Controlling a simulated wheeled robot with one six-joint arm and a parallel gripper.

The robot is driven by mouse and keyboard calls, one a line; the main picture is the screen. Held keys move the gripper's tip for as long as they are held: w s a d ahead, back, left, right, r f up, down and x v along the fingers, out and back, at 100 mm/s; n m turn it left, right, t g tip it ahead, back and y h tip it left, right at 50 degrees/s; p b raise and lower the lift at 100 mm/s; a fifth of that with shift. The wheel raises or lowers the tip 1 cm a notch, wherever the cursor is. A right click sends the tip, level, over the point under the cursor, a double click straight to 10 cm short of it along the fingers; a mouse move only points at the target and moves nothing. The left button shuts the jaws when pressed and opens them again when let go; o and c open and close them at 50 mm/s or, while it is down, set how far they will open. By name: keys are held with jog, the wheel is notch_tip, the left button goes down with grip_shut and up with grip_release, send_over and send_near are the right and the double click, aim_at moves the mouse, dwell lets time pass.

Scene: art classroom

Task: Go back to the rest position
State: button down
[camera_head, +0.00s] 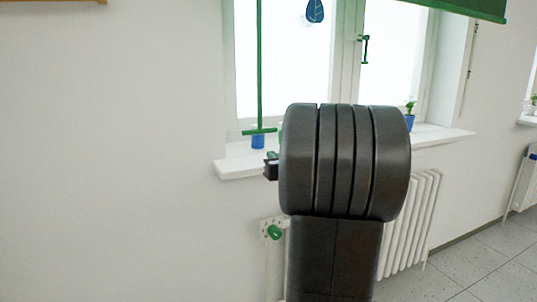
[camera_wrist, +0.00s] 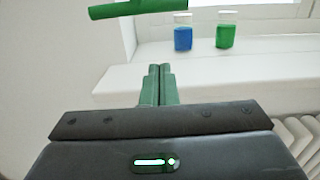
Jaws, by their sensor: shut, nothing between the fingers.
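My gripper (camera_wrist: 159,69) shows in the wrist view with its two green fingers together and nothing between them. It points toward the white window sill (camera_wrist: 120,78), and its tips are apart from the bottles there. In the head view my dark arm stands upright in the middle and hides most of the gripper; only a small dark and green part shows at the arm's left side.
A blue bottle (camera_wrist: 183,36) and a green bottle (camera_wrist: 226,34) stand on the sill. A green bar (camera_wrist: 138,8) hangs before the window. A white radiator (camera_head: 412,222) is below the sill. Free floor (camera_head: 480,262) shows at right.

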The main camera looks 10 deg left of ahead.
jog(key=v, duration=0.7)
jog(key=shift+s+d+r, duration=0.25)
jog(key=w+a+r+p, duration=0.3)
jog(key=w+a, duration=0.3)
jog(key=w, duration=0.3)
jog(key=shift+r, duration=0.65)
jog(key=shift+f, duration=0.1)
